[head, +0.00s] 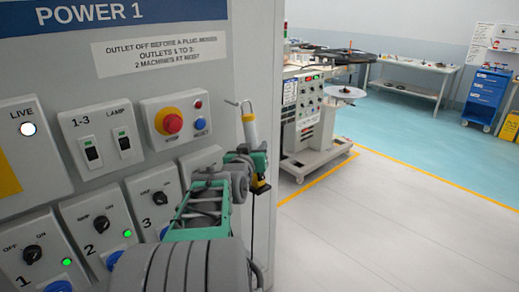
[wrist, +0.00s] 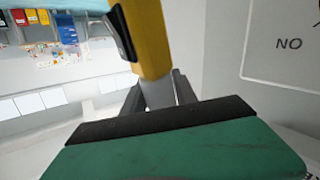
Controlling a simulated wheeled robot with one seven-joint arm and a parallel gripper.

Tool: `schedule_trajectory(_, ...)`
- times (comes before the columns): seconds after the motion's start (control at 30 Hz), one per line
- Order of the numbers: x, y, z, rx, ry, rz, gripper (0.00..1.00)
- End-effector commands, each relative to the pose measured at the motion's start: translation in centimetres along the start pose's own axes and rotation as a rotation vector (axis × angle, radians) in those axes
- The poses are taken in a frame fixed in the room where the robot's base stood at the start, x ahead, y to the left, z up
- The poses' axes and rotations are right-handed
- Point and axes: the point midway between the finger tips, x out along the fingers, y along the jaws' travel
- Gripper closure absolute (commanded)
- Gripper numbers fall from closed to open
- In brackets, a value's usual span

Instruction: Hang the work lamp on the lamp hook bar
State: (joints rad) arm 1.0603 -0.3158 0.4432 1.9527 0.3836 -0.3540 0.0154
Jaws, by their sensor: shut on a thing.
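The work lamp (head: 250,131) is upright in my gripper (head: 246,156), beside the right edge of the grey power panel. It has a pale tube, yellow parts and a thin wire hook at its top. In the wrist view the lamp's yellow body (wrist: 150,38) with a black switch stands out of my gripper (wrist: 158,92), whose dark fingers are shut around the pale section. A dark cable hangs below the lamp. I cannot make out the lamp hook bar in either view.
The power panel (head: 160,75), with switches, knobs and a red stop button (head: 172,123), fills the left, close to my arm. A rewind machine (head: 305,115) stands beyond. A bench (head: 415,85) and blue cabinet (head: 485,95) are further back. The floor at right is clear.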

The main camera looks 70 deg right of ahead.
Motion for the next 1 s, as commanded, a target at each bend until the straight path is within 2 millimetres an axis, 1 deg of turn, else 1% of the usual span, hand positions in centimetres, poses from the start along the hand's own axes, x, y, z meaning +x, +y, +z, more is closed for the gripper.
schedule_trajectory(0.03, 0.2, -0.3, -0.3, 0.000, 0.003, 0.000, 1.00)
schedule_trajectory(0.67, 2.7, -3.6, -0.8, 0.000, 0.002, 0.001, 1.00)
schedule_trajectory(0.73, 3.0, -3.9, -0.2, 0.001, 0.003, 0.002, 1.00)
schedule_trajectory(0.87, 3.4, -4.5, 0.1, 0.001, 0.004, 0.003, 1.00)
schedule_trajectory(1.0, 3.5, -4.6, 0.1, 0.001, 0.003, 0.003, 1.00)
